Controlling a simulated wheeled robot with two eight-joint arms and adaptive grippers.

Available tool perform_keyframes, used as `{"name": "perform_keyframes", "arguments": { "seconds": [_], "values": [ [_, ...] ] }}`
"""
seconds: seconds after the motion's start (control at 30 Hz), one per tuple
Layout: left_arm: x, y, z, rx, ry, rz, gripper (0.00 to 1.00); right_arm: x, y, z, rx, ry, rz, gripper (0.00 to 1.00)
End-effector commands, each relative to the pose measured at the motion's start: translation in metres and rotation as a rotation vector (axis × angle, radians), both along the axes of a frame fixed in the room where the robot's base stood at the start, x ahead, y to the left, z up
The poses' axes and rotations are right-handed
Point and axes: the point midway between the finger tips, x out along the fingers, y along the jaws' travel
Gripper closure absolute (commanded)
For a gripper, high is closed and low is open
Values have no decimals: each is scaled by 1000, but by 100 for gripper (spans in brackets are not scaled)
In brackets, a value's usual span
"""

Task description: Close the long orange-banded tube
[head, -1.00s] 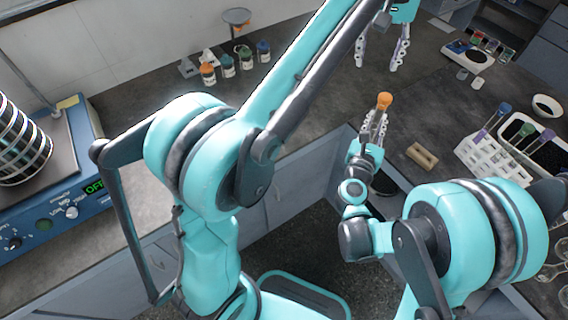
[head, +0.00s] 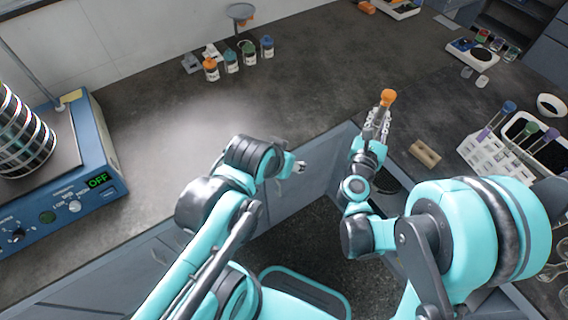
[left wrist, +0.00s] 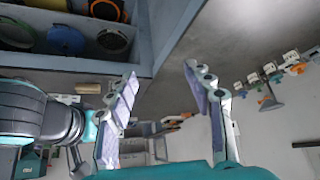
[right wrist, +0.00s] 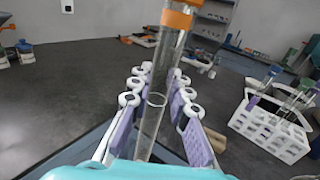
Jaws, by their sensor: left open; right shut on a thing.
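The long clear tube (right wrist: 158,90) stands roughly upright in my right gripper (head: 377,125), which is shut on it. An orange band (right wrist: 176,18) circles the tube near its upper end in the right wrist view. Another orange piece (right wrist: 188,3) sits above the band, cut off by the picture edge. In the head view the tube's top shows as an orange end (head: 387,97); I cannot tell there whether it is a cap. My left gripper (head: 298,167) is away to the left of the tube. In the left wrist view it is open and empty (left wrist: 160,88).
A white rack (head: 490,160) with several tubes stands right, near a tan block (head: 425,152). Small bottles (head: 231,62) stand at the back. The sieve shaker (head: 85,175), its display reading OFF, is left. The counter between is clear.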

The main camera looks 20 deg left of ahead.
Motion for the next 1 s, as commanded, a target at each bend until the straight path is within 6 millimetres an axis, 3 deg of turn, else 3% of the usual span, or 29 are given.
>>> {"name": "perform_keyframes", "arguments": {
  "seconds": [0.17,0.77,0.87,1.0],
  "values": [
    [-8,3,-12,9,-16,-4,48,0,0,0,0,0,0,100],
    [-8,3,-12,8,-16,-3,48,1,-1,0,0,0,-2,100],
    [-8,3,-12,8,-15,-3,48,5,-8,2,0,0,-23,100],
    [-8,3,-11,8,-15,-3,48,22,-37,7,0,0,-113,100]
  ]
}}
